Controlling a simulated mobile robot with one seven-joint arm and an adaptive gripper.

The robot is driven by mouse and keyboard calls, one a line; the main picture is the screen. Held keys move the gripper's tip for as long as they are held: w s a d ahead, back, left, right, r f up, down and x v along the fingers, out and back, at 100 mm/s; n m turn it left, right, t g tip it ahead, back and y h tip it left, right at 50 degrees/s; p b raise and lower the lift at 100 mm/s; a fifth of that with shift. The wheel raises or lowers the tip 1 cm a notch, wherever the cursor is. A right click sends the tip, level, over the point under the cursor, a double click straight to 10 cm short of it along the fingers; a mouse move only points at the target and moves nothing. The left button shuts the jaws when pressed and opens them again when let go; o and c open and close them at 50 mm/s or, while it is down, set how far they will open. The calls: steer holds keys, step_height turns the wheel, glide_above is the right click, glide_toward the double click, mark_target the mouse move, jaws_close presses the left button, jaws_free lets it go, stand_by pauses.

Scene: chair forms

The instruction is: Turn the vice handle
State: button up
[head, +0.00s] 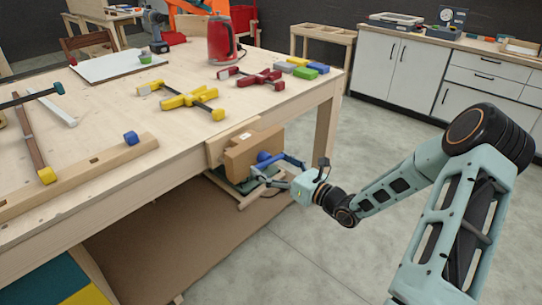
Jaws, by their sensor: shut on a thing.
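The wooden vice (252,153) is fixed to the front side of the workbench, near its right end. A blue screw hub (266,157) sits on the face of its wooden jaw. A blue handle bar (292,160) runs from the hub to the right. My gripper (265,176) reaches in from the right, just below the hub. It is shut on the vice handle, though the exact contact is small and hard to make out.
The workbench (110,185) carries yellow clamps (190,98), red clamps (262,77), a red kettle (221,40) and coloured blocks (302,67). A bench leg (326,125) stands right behind the vice. The grey floor (370,120) to the right is clear up to white cabinets (410,75).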

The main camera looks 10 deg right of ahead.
steer(key=shift+f+m+p, duration=0.1)
steer(key=shift+m+p, duration=0.4)
steer(key=shift+m, duration=0.1)
steer(key=o, duration=1)
steer(key=shift+s, duration=0.1)
steer(key=shift+c, duration=0.2)
steer(key=shift+d, duration=0.1)
steer(key=v, duration=1.2)
